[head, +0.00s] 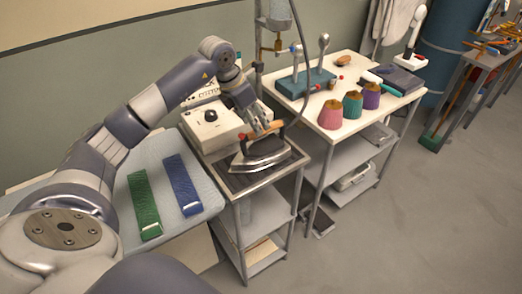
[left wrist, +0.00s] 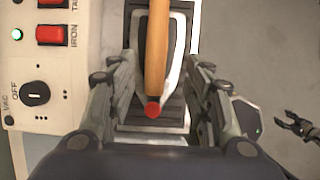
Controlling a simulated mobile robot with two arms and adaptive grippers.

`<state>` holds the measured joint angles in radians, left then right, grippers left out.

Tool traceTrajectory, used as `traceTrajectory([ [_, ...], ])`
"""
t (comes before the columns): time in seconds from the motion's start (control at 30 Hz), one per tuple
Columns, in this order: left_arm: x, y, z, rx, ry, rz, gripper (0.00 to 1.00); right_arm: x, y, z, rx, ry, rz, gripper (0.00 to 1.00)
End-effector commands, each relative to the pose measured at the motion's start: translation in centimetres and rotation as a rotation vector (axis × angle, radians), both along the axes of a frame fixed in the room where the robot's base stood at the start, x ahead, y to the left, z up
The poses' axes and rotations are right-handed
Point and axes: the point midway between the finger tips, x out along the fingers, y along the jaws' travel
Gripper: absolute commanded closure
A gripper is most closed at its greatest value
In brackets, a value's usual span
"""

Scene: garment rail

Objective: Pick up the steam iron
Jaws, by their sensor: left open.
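The steam iron (head: 262,153) stands on a dark rest on a small metal stand, its wooden handle with a red end on top. In the left wrist view the handle (left wrist: 157,52) runs lengthwise between the fingers, above the grey iron body. My left gripper (head: 260,122) is over the iron, pointing down at the handle. In the left wrist view its fingers (left wrist: 158,95) are apart, one on each side of the handle, with gaps. A small dark gripper (left wrist: 298,125), apparently my right one, shows at the right edge; its jaw state is unclear.
A white control box (head: 210,125) with red switches stands close behind and left of the iron. A padded board (head: 165,160) carries a green and a blue strip. A white table (head: 330,110) with thread cones is to the right. Floor is clear at right.

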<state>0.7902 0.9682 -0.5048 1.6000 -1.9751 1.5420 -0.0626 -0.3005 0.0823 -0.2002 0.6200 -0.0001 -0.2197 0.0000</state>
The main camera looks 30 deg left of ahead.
Motion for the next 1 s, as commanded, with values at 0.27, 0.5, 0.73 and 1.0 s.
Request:
traceTrajectory([
  [0.27, 0.9, -0.3, -1.9, -0.003, 0.001, -0.002, 0.54, 0.1, 0.1, 1.2, 0.001, -0.001, -0.001, 0.43],
  [0.5, 2.3, -0.5, -4.8, -0.005, 0.002, -0.001, 0.54, 0.1, 0.3, 3.2, 0.003, 0.000, -0.002, 0.43],
  [0.73, 2.8, -0.6, -6.2, -0.002, -0.001, -0.002, 0.54, 0.1, 0.3, 3.4, 0.004, -0.001, -0.002, 0.43],
  [1.0, 2.8, -0.5, -6.1, -0.002, -0.001, -0.002, 0.83, 0.1, 0.3, 3.3, 0.003, 0.000, -0.002, 0.43],
])
